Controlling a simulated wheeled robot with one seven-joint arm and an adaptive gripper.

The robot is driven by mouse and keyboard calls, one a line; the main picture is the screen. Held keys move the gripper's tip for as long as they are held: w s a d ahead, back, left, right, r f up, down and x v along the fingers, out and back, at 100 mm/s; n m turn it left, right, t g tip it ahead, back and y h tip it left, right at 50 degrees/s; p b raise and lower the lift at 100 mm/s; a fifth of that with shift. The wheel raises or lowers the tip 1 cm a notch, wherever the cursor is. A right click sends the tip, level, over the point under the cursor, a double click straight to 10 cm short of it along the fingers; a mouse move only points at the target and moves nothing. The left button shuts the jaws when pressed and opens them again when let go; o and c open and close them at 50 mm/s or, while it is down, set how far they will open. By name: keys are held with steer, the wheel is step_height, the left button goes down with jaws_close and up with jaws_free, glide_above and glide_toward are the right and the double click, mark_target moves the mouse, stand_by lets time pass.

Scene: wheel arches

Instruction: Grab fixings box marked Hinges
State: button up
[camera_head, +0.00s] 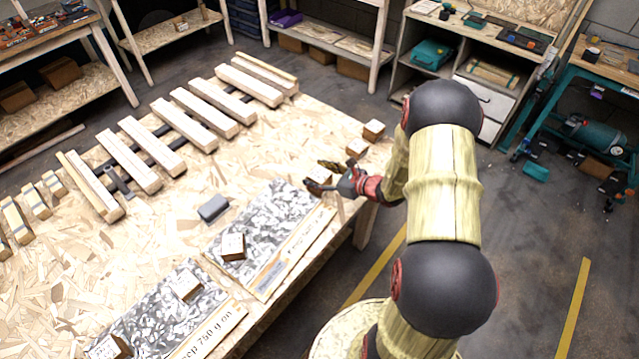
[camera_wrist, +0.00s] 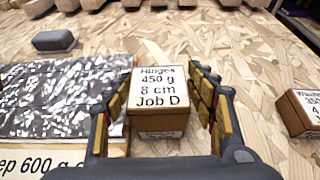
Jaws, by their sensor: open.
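The Hinges box (camera_wrist: 158,90) is a small brown carton with a white top label reading "Hinges 450 g 8 cm Job D". It stands upright on the chipboard table, just right of a foil-covered panel. My gripper (camera_wrist: 160,78) is open, with one finger on each side of the box in the wrist view. Narrow gaps seem to show between fingers and box; contact is hard to judge. In the head view my gripper (camera_head: 321,178) is low at the table's right side, and its fingers partly hide the box (camera_head: 319,174).
Another labelled box (camera_wrist: 303,112) stands to the right in the wrist view. A dark grey block (camera_head: 213,208) lies on the table. Foil panels (camera_head: 290,200) with small boxes (camera_head: 233,247) lie along the near edge. Wooden bars (camera_head: 200,120) fill the far side.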

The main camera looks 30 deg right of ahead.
steer(key=b+x, duration=0.1)
steer(key=x, duration=0.2)
steer(key=shift+w+a+f, duration=0.15)
steer(key=shift+w+a, duration=0.05)
steer(key=shift+c, duration=1.1)
steer(key=c, duration=1.1)
jaws_close()
